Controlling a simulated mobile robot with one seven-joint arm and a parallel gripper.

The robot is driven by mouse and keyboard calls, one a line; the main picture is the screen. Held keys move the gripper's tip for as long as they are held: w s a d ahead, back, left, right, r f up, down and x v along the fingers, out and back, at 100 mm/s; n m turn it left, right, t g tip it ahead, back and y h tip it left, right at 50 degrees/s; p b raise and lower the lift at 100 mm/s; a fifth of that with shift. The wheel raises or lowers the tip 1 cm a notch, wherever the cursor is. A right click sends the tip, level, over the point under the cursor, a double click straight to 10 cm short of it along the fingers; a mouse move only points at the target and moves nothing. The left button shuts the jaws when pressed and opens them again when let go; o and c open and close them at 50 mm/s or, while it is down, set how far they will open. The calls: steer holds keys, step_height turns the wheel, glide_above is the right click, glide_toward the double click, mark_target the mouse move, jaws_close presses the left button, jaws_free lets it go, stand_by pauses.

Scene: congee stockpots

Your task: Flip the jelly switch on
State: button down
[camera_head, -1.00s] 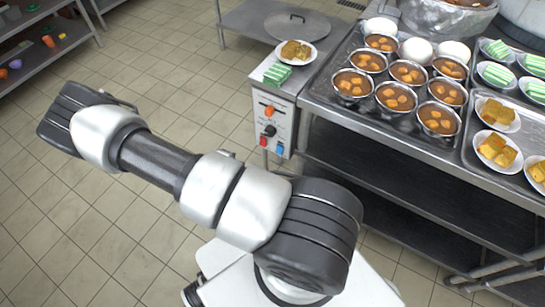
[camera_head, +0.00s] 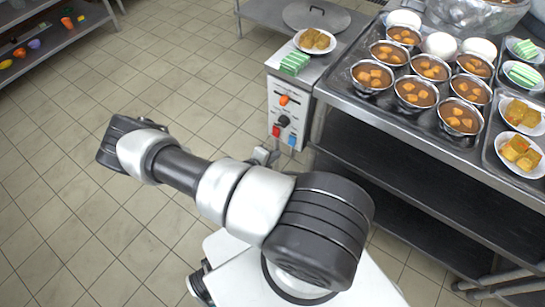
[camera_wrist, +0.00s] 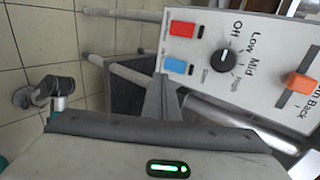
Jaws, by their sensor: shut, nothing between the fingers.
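A white control panel (camera_head: 296,106) on the side of a metal unit carries a red switch (camera_head: 276,131), a blue switch (camera_head: 292,140), a black knob (camera_head: 283,121) and an orange lever (camera_head: 284,99). In the wrist view the panel appears turned, with the red switch (camera_wrist: 180,29) and blue switch (camera_wrist: 175,64) close together. Their small labels are too blurred to tell which is jelly. My gripper (camera_wrist: 161,92) is shut and empty, its tip appearing just below the blue switch. Contact cannot be told. In the head view my arm mostly hides it.
The wrist view also shows the knob (camera_wrist: 223,60), with Off, Low, Mid and High marks, and the orange lever (camera_wrist: 300,85). A counter (camera_head: 330,88) with trays of bowls stands right of the panel. Green-striped pieces (camera_head: 295,63) lie above it.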

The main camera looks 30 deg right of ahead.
mark_target(291, 144)
steer(key=shift+d+r+b+x, duration=0.15)
steer(key=shift+r+x, duration=0.1)
steer(key=shift+x, duration=1.25)
steer(key=shift+d+r+b+x, duration=0.2)
steer(key=shift+r+x, duration=0.05)
steer(key=shift+x, duration=1.25)
steer(key=shift+d+r+b+x, duration=0.15)
steer(key=shift+r+x, duration=0.1)
steer(key=shift+x, duration=1.25)
steer(key=shift+w+f, duration=0.15)
steer(key=shift+w, duration=0.05)
